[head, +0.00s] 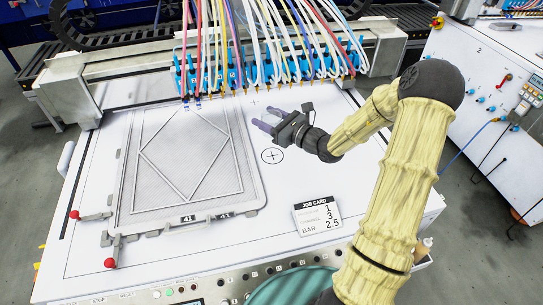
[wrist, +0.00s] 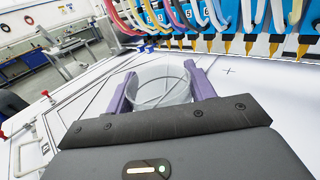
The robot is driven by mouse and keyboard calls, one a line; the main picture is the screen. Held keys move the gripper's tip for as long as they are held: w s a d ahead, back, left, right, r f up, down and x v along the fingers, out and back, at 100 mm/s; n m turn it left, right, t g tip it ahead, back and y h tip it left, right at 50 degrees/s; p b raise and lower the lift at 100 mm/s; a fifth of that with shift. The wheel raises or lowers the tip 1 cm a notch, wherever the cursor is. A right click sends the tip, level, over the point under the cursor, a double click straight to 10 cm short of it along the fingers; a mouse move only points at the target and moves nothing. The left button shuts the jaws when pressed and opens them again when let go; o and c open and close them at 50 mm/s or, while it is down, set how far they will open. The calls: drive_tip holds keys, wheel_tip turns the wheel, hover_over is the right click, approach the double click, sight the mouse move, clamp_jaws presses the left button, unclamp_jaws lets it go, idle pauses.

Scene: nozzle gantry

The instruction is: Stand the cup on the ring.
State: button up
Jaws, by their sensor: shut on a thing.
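A clear, see-through cup (wrist: 162,84) sits between the two purple fingers of my gripper (wrist: 164,92) in the wrist view. The gripper is shut on it, and its rim looks upright. In the head view my gripper (head: 265,118) is over the white bed, and the cup is too faint to make out there. The ring (head: 272,156), a black circle with a cross inside, is printed on the bed, nearer the front than the fingertips. The ring does not show in the wrist view. I cannot tell the cup's height above the bed.
A row of blue nozzles with yellow tips (head: 262,82) and many hoses hangs just behind my gripper. A grey framed screen (head: 190,165) lies to the left. A job card (head: 318,215) lies at the front right. Red-knobbed clamps (head: 110,262) stand at front left.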

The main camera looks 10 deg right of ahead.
drive_tip(key=shift+f, duration=2.9)
drive_tip(key=shift+f, duration=2.1)
drive_tip(key=shift+f, duration=0.15)
drive_tip(key=o, duration=1)
drive_tip(key=shift+c, duration=0.2)
